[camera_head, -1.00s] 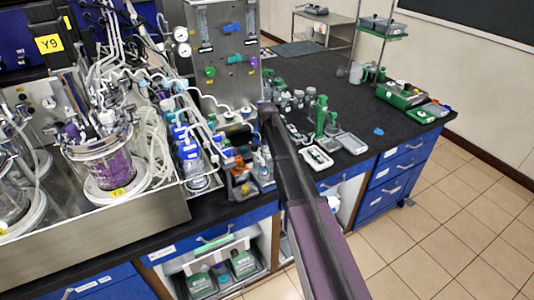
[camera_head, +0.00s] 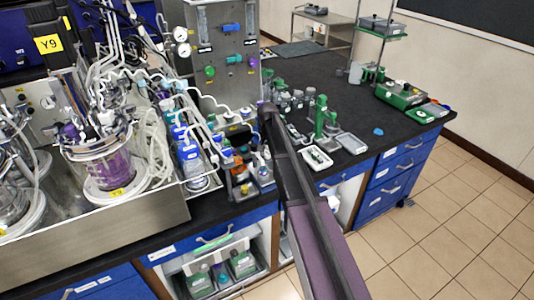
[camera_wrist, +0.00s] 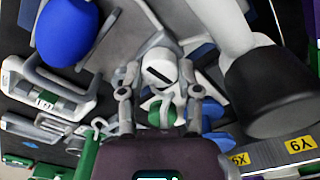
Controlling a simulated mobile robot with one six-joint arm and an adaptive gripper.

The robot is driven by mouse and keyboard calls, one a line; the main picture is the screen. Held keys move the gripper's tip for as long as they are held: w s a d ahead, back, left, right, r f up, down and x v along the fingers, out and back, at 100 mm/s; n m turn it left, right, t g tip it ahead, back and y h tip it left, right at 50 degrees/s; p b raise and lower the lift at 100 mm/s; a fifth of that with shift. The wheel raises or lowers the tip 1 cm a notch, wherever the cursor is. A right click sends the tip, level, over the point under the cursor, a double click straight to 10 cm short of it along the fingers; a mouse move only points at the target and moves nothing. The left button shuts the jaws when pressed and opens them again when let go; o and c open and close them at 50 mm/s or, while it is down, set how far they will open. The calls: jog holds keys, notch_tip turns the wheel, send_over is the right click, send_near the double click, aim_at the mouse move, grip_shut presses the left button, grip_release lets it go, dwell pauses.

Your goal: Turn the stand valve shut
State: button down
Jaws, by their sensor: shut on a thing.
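In the wrist view, my gripper (camera_wrist: 158,88) has its two grey fingers on either side of a small white round part with a dark slot (camera_wrist: 160,67), and is shut on it. This part looks like the stand valve, but its body and the angle of its handle are hard to make out. In the head view, the dark end of my arm hangs over the front of the bench, just right of the blue-capped bottles, and hides the fingertips and the valve.
A blue rounded thing (camera_wrist: 68,30) and a black cylinder (camera_wrist: 275,95) flank my gripper closely. Blue-capped bottles (camera_head: 187,150) and a glass vessel (camera_head: 105,165) stand left in the head view. A grey panel (camera_head: 228,80) rises behind. Small green equipment (camera_head: 320,118) stands right.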

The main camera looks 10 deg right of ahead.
jog(key=shift+s+m, duration=0.1)
jog(key=shift+m, duration=0.3)
jog(key=shift+c, duration=1.5)
grip_release()
